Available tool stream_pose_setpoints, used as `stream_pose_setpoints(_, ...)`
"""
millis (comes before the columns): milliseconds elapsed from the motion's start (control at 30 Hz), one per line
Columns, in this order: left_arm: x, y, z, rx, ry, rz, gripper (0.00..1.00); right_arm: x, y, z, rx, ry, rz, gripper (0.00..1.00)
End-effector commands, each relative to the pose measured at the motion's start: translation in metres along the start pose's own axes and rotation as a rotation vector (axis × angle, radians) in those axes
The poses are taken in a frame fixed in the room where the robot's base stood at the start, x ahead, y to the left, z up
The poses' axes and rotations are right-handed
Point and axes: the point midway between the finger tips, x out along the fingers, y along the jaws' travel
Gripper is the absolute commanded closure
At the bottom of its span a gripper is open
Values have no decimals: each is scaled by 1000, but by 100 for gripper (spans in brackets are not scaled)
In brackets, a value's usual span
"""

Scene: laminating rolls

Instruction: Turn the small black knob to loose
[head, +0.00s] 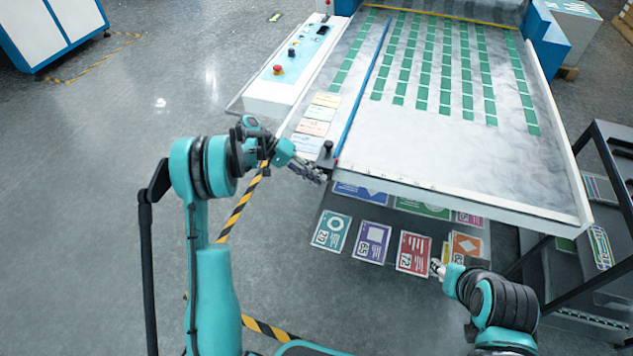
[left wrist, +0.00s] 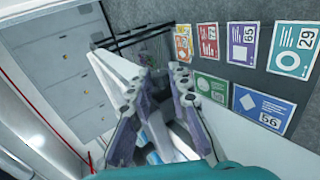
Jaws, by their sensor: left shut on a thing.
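The small black knob (head: 328,147) stands at the front left corner of the white table, at the near end of a long blue bar (head: 365,85). My left gripper (head: 321,179) is at that corner, just below the knob's top in the head view, with its fingers closed in. In the left wrist view my left gripper's two fingers (left wrist: 160,90) straddle the white table edge; the part between their tips is hard to make out. My right gripper (head: 437,268) is low at the right, apart from the knob, and too small to read.
Several coloured printed cards (head: 331,231) lie below the table's front edge. A control panel (head: 285,65) with a red button (head: 278,70) is at the table's left. Green labels (head: 420,105) run in rows across the table. A dark rack (head: 610,160) stands at the right.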

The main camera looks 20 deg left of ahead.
Motion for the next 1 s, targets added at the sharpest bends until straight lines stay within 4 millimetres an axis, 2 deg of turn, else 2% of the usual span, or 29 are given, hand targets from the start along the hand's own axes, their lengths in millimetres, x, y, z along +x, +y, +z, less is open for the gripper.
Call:
stream_pose_setpoints(33,2,-8,0,-1,2,45,100,9,0,6,0,0,0,60)
stream_pose_setpoints(100,3,-9,0,0,3,112,100,15,0,11,0,0,0,60)
stream_pose_setpoints(400,4,-14,0,-1,8,395,100,33,0,24,0,0,0,60)
stream_pose_setpoints(700,7,-16,0,-4,19,663,100,36,0,26,0,0,0,60)
stream_pose_setpoints(1000,10,-18,1,-2,16,851,100,36,0,26,0,0,0,60)
